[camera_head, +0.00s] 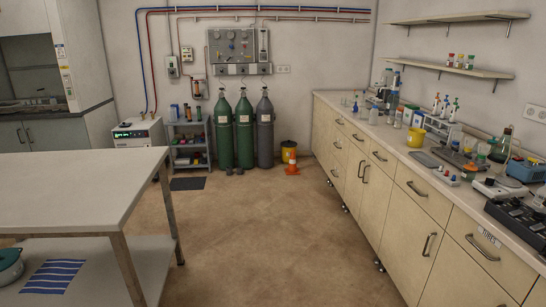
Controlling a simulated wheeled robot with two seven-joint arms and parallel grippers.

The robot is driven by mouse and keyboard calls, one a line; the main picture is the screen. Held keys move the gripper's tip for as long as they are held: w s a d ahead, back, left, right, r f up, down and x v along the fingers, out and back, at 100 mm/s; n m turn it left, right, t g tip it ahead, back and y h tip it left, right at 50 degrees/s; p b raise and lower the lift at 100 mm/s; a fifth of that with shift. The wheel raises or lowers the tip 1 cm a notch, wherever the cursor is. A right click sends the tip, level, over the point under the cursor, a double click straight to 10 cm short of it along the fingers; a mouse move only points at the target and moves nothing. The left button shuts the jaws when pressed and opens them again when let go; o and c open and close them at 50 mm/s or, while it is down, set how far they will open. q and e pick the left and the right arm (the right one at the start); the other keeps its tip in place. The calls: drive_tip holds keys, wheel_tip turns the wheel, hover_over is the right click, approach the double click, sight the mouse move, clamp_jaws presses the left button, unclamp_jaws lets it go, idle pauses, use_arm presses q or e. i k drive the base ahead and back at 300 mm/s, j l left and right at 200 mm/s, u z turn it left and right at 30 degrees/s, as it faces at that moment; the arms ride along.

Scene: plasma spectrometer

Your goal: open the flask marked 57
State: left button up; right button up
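A conical glass flask (501,146) with a dark top and greenish contents stands on the right-hand counter, towards its wall side. No number can be read on it, so I cannot tell whether it is the flask marked 57. Other small glassware and bottles (441,105) stand further back on the same counter, too small to read. Neither of my grippers is in view.
The long counter (404,150) runs along the right wall, crowded with instruments and a yellow container (416,137). A white table (75,187) stands at left. The middle floor is clear.

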sight(355, 108)
drive_tip(key=i, duration=2.15)
drive_tip(key=i+j+z, duration=0.2)
drive_tip(key=i+z, duration=0.3)
drive_tip(key=i, duration=0.35)
drive_tip(key=i+j+z, duration=0.45)
drive_tip(key=i, duration=0.3)
drive_tip(key=i+j+z, duration=0.5)
drive_tip(key=i+j, duration=0.15)
drive_tip(key=j, duration=0.25)
drive_tip(key=i+j+z, duration=0.1)
drive_tip(key=z, duration=0.55)
drive_tip(key=i+j+z, duration=0.15)
drive_tip(key=j, duration=0.2)
drive_tip(key=i+j+z, duration=0.15)
drive_tip(key=j, duration=0.2)
drive_tip(key=i+j+z, duration=0.15)
drive_tip(key=j, duration=0.2)
drive_tip(key=i+j+z, duration=0.15)
drive_tip(key=j, duration=0.25)
drive_tip(key=i+j+z, duration=0.15)
drive_tip(key=j, duration=0.25)
